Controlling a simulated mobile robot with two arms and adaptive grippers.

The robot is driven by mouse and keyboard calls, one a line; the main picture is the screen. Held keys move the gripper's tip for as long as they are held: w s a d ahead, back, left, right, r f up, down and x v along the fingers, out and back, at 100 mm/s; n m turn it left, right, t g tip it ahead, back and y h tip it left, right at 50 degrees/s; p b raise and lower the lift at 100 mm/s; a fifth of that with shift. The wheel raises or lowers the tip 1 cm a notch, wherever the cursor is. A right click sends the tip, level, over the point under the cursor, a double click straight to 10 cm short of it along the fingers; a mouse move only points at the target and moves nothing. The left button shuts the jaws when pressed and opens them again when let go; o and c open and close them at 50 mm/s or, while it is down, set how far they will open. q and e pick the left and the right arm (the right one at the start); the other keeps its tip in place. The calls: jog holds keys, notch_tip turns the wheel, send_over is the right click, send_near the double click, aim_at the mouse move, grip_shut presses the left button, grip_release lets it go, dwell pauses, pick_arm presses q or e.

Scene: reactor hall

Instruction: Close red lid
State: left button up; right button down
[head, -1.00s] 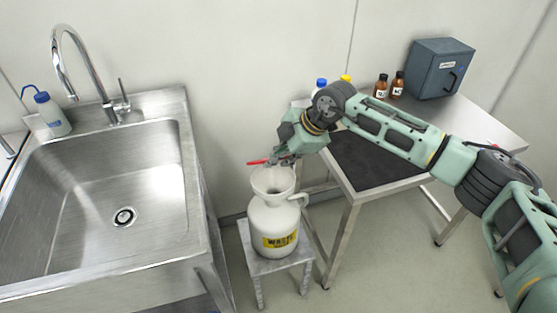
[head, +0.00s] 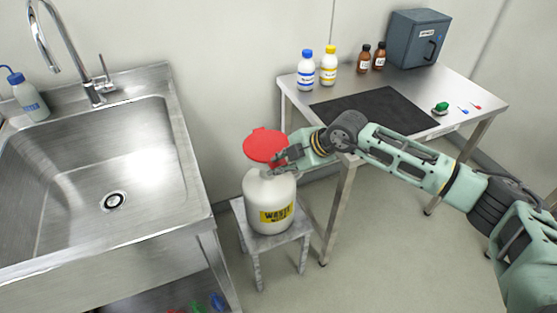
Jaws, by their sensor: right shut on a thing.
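The red lid (head: 265,144) is at the top of the white waste jug (head: 262,209), with its broad round face showing. It hides the funnel mouth, and I cannot tell whether it touches the rim all round. The jug has a yellow label and stands upright on a small grey stool (head: 268,239). My right gripper (head: 284,162) is at the lid's right edge, shut on the lid, above the jug's shoulder. Its fingertips are small and partly hidden. My left gripper is not in view.
A steel sink (head: 143,239) stands at left. At right, a steel table (head: 468,93) bears a black mat (head: 375,108), blue-capped (head: 306,72) and yellow-capped (head: 328,68) bottles, brown bottles (head: 364,58) and a grey box (head: 418,38). My right arm crosses the table's front.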

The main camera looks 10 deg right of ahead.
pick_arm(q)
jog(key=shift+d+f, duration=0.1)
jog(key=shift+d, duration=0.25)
pick_arm(e)
jog(key=shift+s+f, duration=0.1)
jog(key=shift+f, duration=0.1)
jog(key=c, duration=2)
grip_release()
jog(key=shift+a, duration=0.1)
jog(key=shift+r, duration=0.2)
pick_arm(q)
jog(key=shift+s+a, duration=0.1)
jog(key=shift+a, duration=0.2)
pick_arm(e)
jog(key=v, duration=1.1)
jog(key=shift+s+d+r, duration=0.1)
jog(key=shift+s+d, duration=0.1)
jog(key=shift+d, duration=0.1)
jog(key=shift+a, duration=0.1)
